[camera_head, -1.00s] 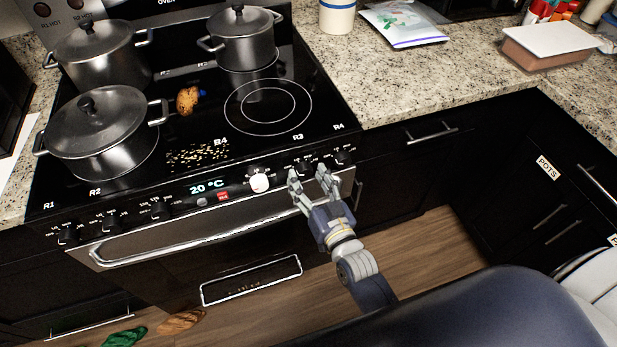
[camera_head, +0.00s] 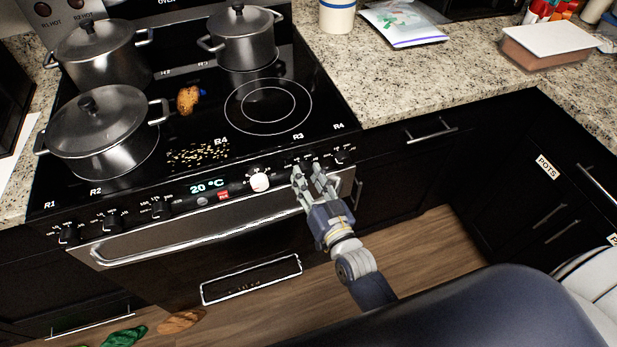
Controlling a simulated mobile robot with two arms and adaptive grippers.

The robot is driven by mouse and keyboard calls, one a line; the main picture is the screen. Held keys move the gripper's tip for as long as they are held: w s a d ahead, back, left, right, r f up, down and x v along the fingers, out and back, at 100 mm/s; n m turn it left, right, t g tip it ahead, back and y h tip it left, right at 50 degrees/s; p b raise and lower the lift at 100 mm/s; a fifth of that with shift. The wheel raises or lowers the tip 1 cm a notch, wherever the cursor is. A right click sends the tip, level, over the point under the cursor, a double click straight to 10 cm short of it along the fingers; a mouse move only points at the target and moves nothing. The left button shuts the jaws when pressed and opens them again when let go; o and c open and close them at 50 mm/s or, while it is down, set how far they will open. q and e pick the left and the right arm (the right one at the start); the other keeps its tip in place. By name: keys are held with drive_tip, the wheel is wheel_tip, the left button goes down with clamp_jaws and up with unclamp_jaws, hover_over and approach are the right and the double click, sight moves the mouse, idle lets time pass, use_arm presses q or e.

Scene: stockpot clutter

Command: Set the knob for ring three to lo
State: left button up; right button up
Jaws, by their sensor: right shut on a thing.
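The stove's control panel runs along its front edge, with a row of black knobs. The knob under the R3 label is mostly hidden behind my right gripper (camera_head: 308,170); its white dial marks show just above the fingers. The gripper's fingers are closed in at that knob, and its pointer direction cannot be read. The rightmost knob (camera_head: 341,156), under the R4 label, shows just beyond the fingers. The R3 label (camera_head: 298,136) is printed near an empty ring (camera_head: 268,107) on the cooktop. My left gripper is not in view.
Several steel pots, including a front-left one (camera_head: 100,130), stand on the cooktop. A brown lump (camera_head: 188,99) and scattered crumbs (camera_head: 198,154) lie there too. The oven handle (camera_head: 180,236) runs below.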

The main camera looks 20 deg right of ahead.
drive_tip(key=m, duration=0.3)
drive_tip(key=shift+a+m, duration=0.1)
drive_tip(key=shift+m, duration=0.3)
drive_tip(key=shift+m+t, duration=0.3)
drive_tip(key=shift+m, duration=2)
drive_tip(key=o, duration=1.1)
drive_tip(key=shift+c, duration=0.2)
drive_tip(key=s, duration=1.2)
drive_tip(key=shift+d+f, duration=0.3)
drive_tip(key=shift+d, duration=0.15)
